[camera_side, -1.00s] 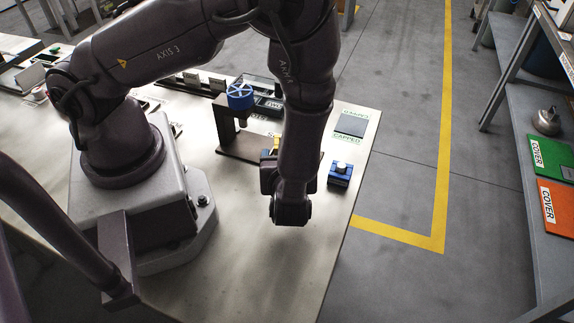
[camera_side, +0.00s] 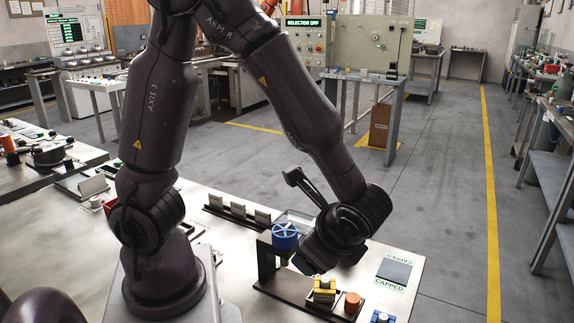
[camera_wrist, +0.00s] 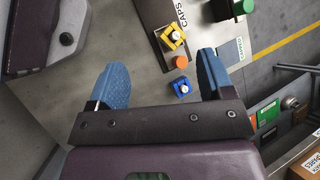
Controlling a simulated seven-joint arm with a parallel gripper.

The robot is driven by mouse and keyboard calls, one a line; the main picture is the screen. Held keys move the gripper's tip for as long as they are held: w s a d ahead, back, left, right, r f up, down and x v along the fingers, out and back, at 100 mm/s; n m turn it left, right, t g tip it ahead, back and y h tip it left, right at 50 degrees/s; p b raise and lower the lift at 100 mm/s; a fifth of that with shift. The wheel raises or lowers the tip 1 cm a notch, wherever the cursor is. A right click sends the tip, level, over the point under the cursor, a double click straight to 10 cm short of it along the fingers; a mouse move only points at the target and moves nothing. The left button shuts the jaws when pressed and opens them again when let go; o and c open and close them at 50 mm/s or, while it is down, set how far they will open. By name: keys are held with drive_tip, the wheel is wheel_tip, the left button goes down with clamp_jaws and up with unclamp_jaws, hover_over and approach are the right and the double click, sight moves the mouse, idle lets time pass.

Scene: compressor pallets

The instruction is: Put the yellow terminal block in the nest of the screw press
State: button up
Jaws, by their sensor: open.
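The yellow terminal block (camera_side: 324,288) sits at the right end of the dark base near the screw press in the side view; it has a pale round top. It also shows in the wrist view (camera_wrist: 173,36), ahead of my fingers.
An orange cap (camera_side: 352,302) stands beside the yellow block. A blue block (camera_side: 380,317) is nearer the table edge and also shows in the wrist view (camera_wrist: 181,88). A grey pad (camera_side: 394,271) marked CAPPED lies at right. Grey plates (camera_side: 238,211) stand behind the press.

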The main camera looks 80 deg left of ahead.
drive_tip(key=s+a+r+n+t+h, duration=0.1)
drive_tip(key=s+r+n+t+h, duration=0.1)
drive_tip(key=r+n, duration=0.3)
drive_tip(key=s+a+r+n+t+h, duration=0.1)
drive_tip(key=s+r+n+t+h, duration=0.1)
drive_tip(key=r+n+h, duration=0.3)
wheel_tip(320, 180, up, 4)
drive_tip(key=shift+s+a+f+t+h, duration=0.2)
drive_tip(key=shift+s+t+h, duration=0.1)
drive_tip(key=shift+t, duration=0.5)
drive_tip(key=shift+s+d+r+n+t, duration=0.1)
drive_tip(key=shift+s+r+n+t, duration=0.05)
drive_tip(key=shift+r+n+t, duration=0.2)
drive_tip(key=shift+c, duration=1.2)
